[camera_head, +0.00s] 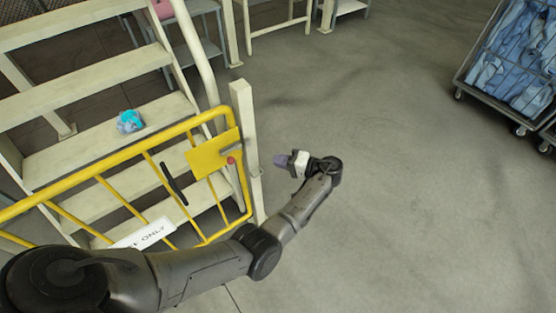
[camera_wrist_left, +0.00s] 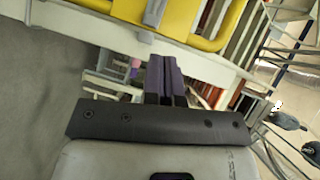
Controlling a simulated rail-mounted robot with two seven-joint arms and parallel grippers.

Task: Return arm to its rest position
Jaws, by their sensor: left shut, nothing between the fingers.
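My left arm (camera_head: 200,272) comes in from the lower left of the head view and bends back at its far joint. My left gripper (camera_head: 284,160) points left toward the cream gate post, over the grey floor, apart from the post. In the left wrist view its fingers (camera_wrist_left: 164,80) are together with nothing between them. My right gripper is in neither view.
A yellow gate (camera_head: 210,158) with a white sign closes off cream stairs (camera_head: 95,130). A blue and purple item (camera_head: 130,121) lies on a step. The floor between is clear.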

